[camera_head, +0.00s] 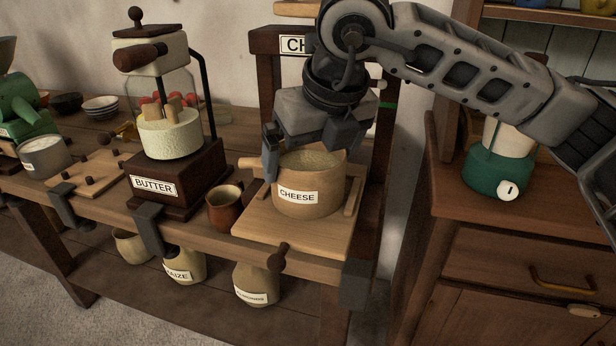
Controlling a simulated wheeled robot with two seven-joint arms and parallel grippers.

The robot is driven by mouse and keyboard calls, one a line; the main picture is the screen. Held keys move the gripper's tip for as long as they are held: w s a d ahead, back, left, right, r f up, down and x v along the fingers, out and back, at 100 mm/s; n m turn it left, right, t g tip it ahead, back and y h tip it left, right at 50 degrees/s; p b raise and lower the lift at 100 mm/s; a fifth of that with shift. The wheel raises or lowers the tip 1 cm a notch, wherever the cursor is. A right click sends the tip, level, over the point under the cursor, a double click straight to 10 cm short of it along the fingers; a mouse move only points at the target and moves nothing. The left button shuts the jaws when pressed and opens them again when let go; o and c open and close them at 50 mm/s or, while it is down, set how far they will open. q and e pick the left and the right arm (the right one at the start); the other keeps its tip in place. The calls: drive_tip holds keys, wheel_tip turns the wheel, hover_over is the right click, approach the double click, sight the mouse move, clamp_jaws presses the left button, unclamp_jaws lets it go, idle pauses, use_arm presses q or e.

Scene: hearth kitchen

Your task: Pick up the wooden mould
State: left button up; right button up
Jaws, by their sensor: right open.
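The wooden mould (309,191) is a round pale tub with a "CHEESE" label. It stands upright on a wooden board (290,232) at the right end of the bench and holds a pale, crumbly filling. My right gripper (298,168) is above the mould, pointing down, and it is open. One finger is at the mould's left side, near the rim. The other is over the back right part, and I cannot tell whether either touches. My left gripper is not in view.
A dark post frame (268,75) stands behind the mould. A brown cup (225,207) and the "BUTTER" churn (169,135) are to the left. Jars sit on the shelf below. A wooden cabinet (480,235) with a green appliance (496,172) is to the right.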

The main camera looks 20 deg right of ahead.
sight(306, 164)
drive_tip(key=shift+w+x, duration=0.2)
drive_tip(key=shift+x, duration=0.65)
drive_tip(key=shift+w+x, duration=0.15)
drive_tip(key=shift+x, duration=0.7)
drive_tip(key=shift+r, duration=0.15)
drive_tip(key=c, duration=0.9)
drive_tip(key=shift+r, duration=0.1)
drive_tip(key=shift+c, duration=0.5)
drive_tip(key=shift+r, duration=0.1)
